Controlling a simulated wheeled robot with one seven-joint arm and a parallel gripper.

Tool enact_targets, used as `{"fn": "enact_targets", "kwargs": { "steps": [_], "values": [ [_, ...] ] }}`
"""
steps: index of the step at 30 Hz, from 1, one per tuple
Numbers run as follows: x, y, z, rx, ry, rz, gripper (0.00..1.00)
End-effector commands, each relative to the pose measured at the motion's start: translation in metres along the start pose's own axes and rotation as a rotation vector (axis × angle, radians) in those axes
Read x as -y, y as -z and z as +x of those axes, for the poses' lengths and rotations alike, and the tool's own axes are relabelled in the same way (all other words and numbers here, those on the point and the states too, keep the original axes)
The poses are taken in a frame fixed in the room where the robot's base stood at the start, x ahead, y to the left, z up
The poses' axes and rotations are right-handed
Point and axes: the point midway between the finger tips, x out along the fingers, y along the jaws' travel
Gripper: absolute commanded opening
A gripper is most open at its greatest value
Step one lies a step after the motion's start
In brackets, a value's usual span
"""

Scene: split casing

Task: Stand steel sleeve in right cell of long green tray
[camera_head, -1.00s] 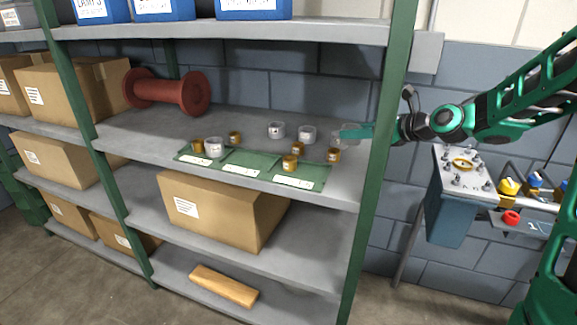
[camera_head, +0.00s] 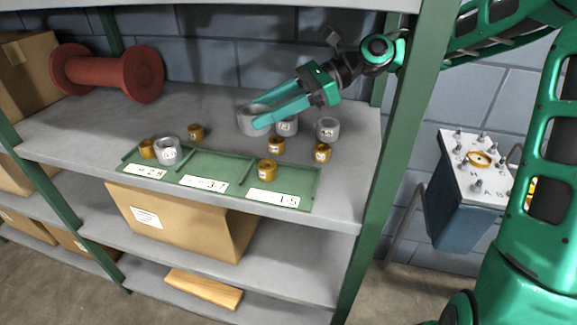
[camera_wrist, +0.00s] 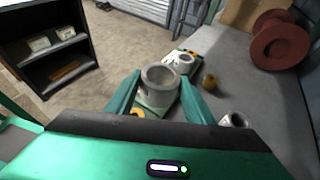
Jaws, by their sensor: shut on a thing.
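My gripper (camera_head: 257,113) is shut on a grey steel sleeve (camera_head: 246,124), which seems held above the shelf behind the tray. In the wrist view the sleeve (camera_wrist: 161,76) is between the two fingers, its open end towards the camera. The long green tray (camera_head: 218,162) lies along the shelf's front edge and has three cells. Its right cell holds a brass sleeve (camera_head: 267,171) and has bare floor to the right. The middle cell is empty. The left cell holds another steel sleeve (camera_head: 168,152) and a brass sleeve (camera_head: 147,149).
Two more steel sleeves (camera_head: 287,126) (camera_head: 327,129) stand behind and right of the tray. Small brass sleeves (camera_head: 276,146) (camera_head: 322,153) (camera_head: 196,132) stand close to it. A green shelf post (camera_head: 398,130) is at the right. A red spool (camera_head: 108,73) lies at the left.

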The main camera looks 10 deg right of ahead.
Motion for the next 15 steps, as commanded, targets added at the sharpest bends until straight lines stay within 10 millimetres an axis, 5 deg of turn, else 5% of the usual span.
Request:
{"fn": "enact_targets", "kwargs": {
  "steps": [15],
  "values": [
    [-0.065,0.067,-0.021,0.002,-0.026,-0.008,0.07]
  ]
}}
